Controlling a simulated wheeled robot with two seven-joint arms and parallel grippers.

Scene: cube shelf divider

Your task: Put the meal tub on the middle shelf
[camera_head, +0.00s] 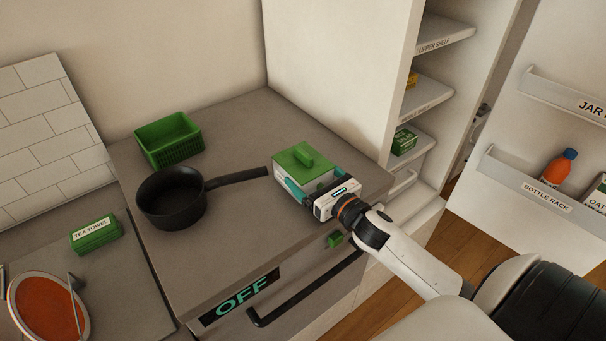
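The tub with a green lid (304,158) and pale sides sits on the grey counter near its right edge; I take it for the meal tub. My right gripper (307,187) is at the tub from the front right, with a teal finger along its near side. The far finger is mostly hidden, so I cannot tell whether it grips the tub. The open cupboard on the right has an upper shelf (447,36), a middle shelf (428,96) below it and a lower shelf (424,143). My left gripper is out of view.
A black pan (172,197) stands left of the tub, its handle pointing towards it. A green basket (168,139) is behind. A yellow item (411,79) is on the middle shelf and a green box (403,142) on the lower one.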

